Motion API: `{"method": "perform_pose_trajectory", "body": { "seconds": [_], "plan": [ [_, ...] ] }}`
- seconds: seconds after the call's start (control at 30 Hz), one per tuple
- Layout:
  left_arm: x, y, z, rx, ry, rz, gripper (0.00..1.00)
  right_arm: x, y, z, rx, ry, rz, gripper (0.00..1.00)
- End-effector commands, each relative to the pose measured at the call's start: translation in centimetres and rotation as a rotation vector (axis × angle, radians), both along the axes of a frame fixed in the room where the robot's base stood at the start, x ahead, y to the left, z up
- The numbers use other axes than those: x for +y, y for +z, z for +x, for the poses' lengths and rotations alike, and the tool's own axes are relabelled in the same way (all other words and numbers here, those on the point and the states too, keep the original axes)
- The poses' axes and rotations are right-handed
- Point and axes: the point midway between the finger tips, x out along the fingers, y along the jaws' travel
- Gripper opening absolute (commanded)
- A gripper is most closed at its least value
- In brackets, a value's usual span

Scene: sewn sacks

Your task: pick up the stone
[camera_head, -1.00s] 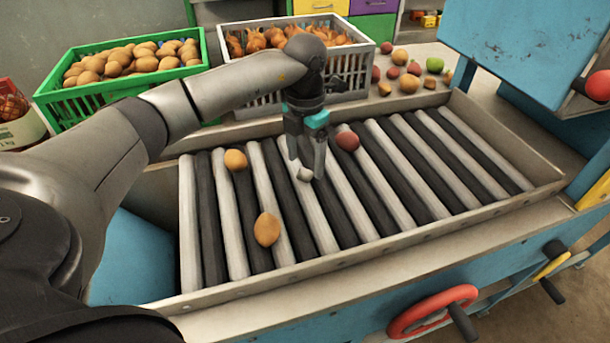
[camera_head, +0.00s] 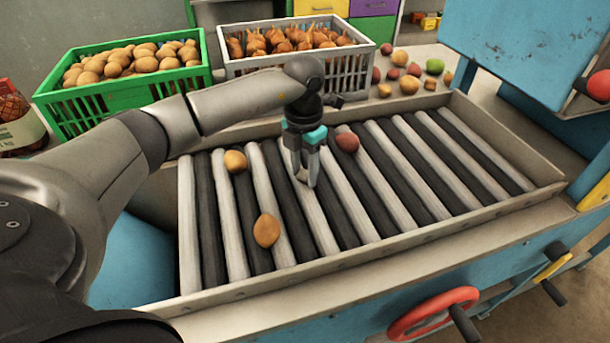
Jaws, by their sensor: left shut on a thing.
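A small pale grey stone (camera_head: 302,175) is between the fingertips of my left gripper (camera_head: 305,180) in the head view. The gripper points down over the middle of the roller table (camera_head: 341,205) and is shut on the stone. The fingers hide part of the stone. I cannot tell whether the stone still touches the rollers. My right gripper is not in view.
On the rollers lie a yellow-brown potato (camera_head: 235,161), a brown potato (camera_head: 266,230) and a red potato (camera_head: 347,142) close right of the gripper. Behind stand a green crate (camera_head: 125,102) of potatoes and a grey crate (camera_head: 345,75) of onions. A metal rim (camera_head: 380,243) borders the rollers.

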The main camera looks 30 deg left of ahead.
Motion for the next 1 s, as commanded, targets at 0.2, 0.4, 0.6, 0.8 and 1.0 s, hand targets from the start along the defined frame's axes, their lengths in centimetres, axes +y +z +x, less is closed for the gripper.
{"method": "perform_pose_trajectory", "body": {
  "seconds": [0.2,0.4,0.6,0.8,1.0],
  "plan": [
    [0.0,0.0,0.0,-0.001,0.0,0.0,0.0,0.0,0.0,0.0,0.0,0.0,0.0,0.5],
    [0.0,0.0,0.0,-0.001,0.0,0.0,0.0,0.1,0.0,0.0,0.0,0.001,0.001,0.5],
    [0.0,0.6,0.0,-0.002,0.001,0.0,0.0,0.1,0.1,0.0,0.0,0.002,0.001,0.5],
    [0.1,3.1,0.1,-0.004,0.001,0.001,0.0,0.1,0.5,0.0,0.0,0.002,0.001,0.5],
    [0.0,7.8,0.2,-0.007,0.0,-0.001,0.0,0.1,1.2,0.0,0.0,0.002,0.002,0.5]
  ]
}}
